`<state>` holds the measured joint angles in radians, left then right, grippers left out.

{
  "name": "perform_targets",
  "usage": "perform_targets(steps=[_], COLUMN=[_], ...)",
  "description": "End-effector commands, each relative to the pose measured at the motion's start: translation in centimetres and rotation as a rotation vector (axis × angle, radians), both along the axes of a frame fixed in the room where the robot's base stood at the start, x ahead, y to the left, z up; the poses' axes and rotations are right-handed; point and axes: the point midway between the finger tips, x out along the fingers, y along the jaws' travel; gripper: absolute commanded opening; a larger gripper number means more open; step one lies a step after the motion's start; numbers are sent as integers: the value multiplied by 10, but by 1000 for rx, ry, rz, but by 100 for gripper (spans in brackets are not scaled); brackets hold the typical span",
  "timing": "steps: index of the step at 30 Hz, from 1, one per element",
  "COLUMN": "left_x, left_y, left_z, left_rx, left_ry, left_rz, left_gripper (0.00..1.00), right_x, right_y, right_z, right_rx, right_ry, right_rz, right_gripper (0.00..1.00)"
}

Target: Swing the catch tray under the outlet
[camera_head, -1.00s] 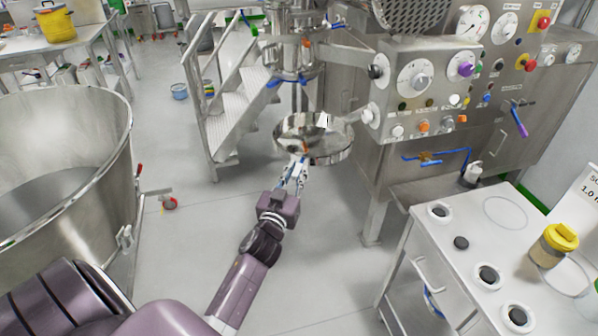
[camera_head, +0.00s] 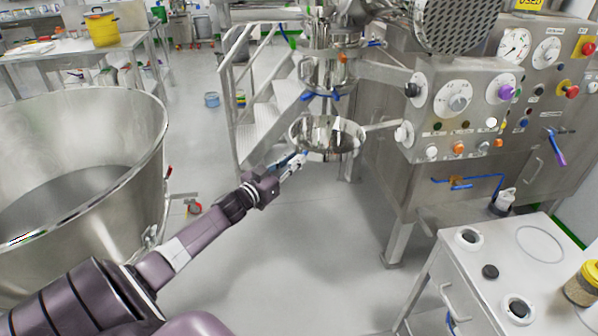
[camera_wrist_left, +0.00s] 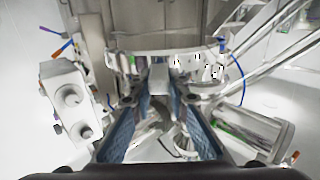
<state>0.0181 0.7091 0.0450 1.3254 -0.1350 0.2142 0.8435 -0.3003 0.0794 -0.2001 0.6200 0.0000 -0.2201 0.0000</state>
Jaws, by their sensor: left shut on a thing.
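The catch tray (camera_head: 327,139) is a shiny round steel pan on an arm from the machine's side. In the head view it appears directly below the steel outlet (camera_head: 328,72), which has blue clamps, with a gap between them. My left gripper (camera_head: 300,159) reaches the tray's near side from the lower left and is shut on its handle. In the left wrist view the tray's rim (camera_wrist_left: 207,66) lies just beyond the left gripper (camera_wrist_left: 158,99); a pale handle piece (camera_wrist_left: 158,79) shows between the fingertips, partly hidden. My right gripper is not in view.
The machine cabinet (camera_head: 455,125) with dials and knobs stands right of the tray. Steel steps (camera_head: 262,125) are behind it. A large steel bowl (camera_head: 150,150) is at left, and a white cart (camera_head: 500,265) at lower right. Floor is clear between them.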

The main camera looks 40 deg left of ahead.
Motion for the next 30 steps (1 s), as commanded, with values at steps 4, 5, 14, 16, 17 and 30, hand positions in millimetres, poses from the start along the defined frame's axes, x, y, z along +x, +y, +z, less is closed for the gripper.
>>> perform_targets(steps=[4,5,14,16,17,30], left_x=[12,14,23,22,22,21], left_y=[12,16,56,62,64,70], left_z=[-6,-5,-1,2,2,5], left_rx=[3,4,4,4,3,3], left_ry=[-6,-7,-3,-2,-2,2], left_rz=[-54,-61,-115,-119,-120,-118], left_gripper=[0,0,0,0,0,22], right_x=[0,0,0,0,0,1], right_y=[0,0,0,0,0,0], right_z=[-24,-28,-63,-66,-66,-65], right_rx=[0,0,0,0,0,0], right_ry=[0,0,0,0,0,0], right_rz=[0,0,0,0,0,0], right_gripper=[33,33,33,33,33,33])
